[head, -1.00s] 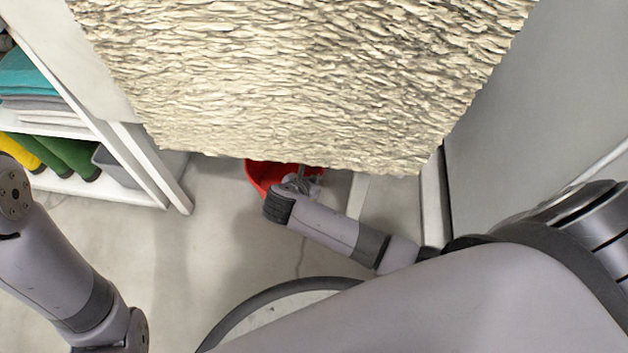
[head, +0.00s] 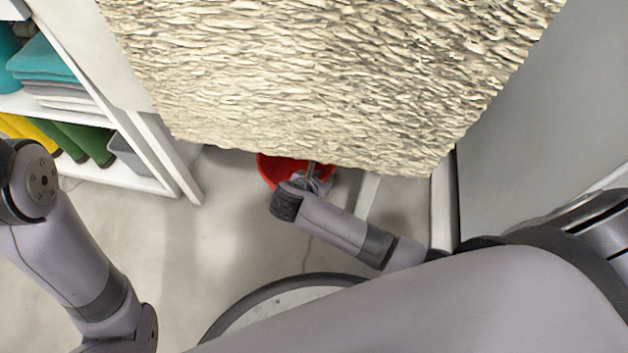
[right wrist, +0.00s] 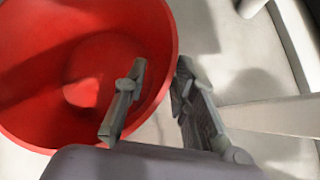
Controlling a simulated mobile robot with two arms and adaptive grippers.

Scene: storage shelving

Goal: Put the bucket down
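A red bucket (head: 270,170) shows low between the shelf and the right-hand wall in the head view, partly hidden by the cream block and my right gripper (head: 312,176). In the right wrist view the bucket (right wrist: 85,70) fills the left side, and I look down into it; it looks empty. The fingers of my right gripper (right wrist: 160,85) stand apart, one over the inside of the bucket and one outside, with the rim between them. I see a gap between the inner finger and the rim. Whether the bucket rests fully on the floor is unclear. My left gripper is out of view.
A large rough cream block (head: 320,70) covers the upper middle of the head view. A white shelf (head: 150,183) with folded cloths and green and yellow items stands at left. A grey wall (head: 550,130) is at right. Pale floor (head: 215,235) lies clear before the bucket.

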